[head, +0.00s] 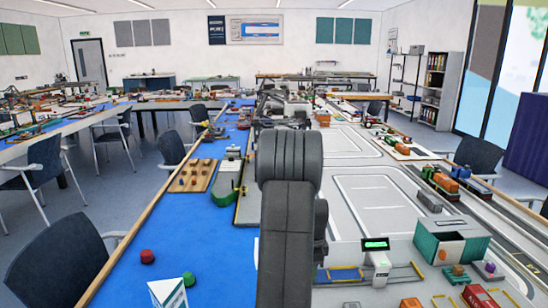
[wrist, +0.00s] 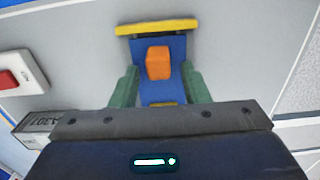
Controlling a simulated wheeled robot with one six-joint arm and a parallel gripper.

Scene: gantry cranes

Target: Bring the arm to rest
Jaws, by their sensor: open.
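My arm (head: 288,230) rises in the middle of the head view, reaching forward over the table. It hides my gripper there. In the wrist view my gripper (wrist: 159,68) shows as a dark palm with two greenish fingers set apart. An orange block (wrist: 158,62) appears between the fingers, in front of a blue piece (wrist: 176,48) with a yellow bar (wrist: 156,27) at its far end. I cannot tell how far the block is from the fingers; neither finger visibly touches it.
A red button on a white box (wrist: 12,78) lies left in the wrist view. On the table, a teal open box (head: 450,243), model trucks (head: 440,182), a wooden peg board (head: 192,176) and a white triangular sign (head: 168,292) surround my arm. Chairs (head: 60,262) line the left side.

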